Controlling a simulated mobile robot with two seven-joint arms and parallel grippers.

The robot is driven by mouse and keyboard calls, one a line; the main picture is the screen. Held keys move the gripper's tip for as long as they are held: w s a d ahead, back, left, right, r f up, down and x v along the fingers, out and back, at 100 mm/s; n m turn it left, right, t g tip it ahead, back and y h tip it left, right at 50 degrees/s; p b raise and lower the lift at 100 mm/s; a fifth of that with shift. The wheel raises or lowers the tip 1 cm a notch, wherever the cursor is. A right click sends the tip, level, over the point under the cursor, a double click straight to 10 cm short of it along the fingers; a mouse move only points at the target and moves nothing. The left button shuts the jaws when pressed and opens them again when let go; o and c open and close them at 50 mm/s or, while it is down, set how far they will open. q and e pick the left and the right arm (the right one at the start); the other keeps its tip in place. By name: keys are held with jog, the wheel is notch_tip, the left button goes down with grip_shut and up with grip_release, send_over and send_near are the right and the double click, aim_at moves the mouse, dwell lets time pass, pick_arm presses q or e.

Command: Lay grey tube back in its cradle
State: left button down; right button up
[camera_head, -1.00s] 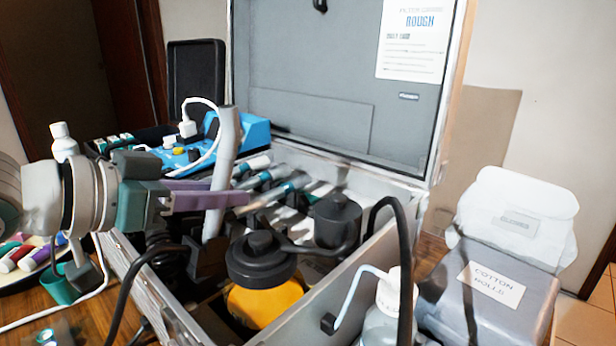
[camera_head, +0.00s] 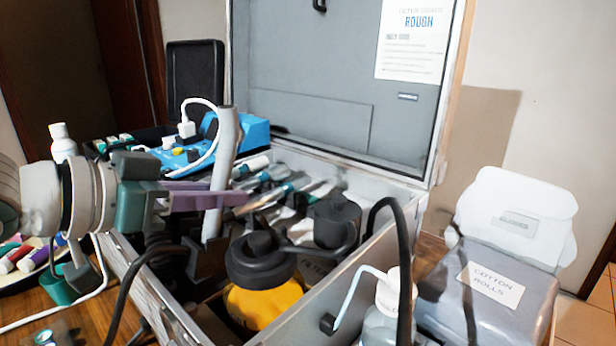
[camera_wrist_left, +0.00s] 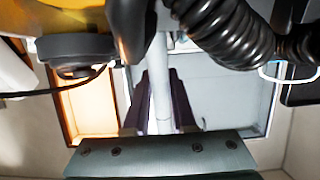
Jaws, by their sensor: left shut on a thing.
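The grey tube (camera_head: 225,145) stands nearly upright, leaning slightly right at its top, over the left part of the open case (camera_head: 172,310). My left gripper (camera_head: 215,199) comes in from the left and is shut on the tube at about mid-height. In the left wrist view the tube (camera_wrist_left: 161,95) runs between the two dark fingers (camera_wrist_left: 160,110). The tube's lower end is near dark parts inside the case, and I cannot tell whether it touches them. I cannot make out the cradle for certain. My right gripper is not in view.
A yellow jar with a black lid (camera_head: 262,262) and a dark lidded pot (camera_head: 336,220) stand close right of the tube. A blue device (camera_head: 240,132) with a white cable is behind it. A black hose (camera_head: 400,240) and a clear bottle (camera_head: 383,325) are at the front right.

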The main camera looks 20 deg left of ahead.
aim_at(221, 141)
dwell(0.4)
pick_arm(q)
jog(key=r+p, duration=0.1)
jog(key=r, duration=0.1)
jog(key=w+r+p, duration=0.1)
jog(key=r+p, duration=0.1)
jog(key=w+d+r+p, duration=0.1)
jog(key=r+p, duration=0.1)
jog(key=shift+w+r+p, duration=0.25)
jog(key=shift+r+p, duration=0.3)
jog(key=shift+p, duration=0.2)
dwell(0.3)
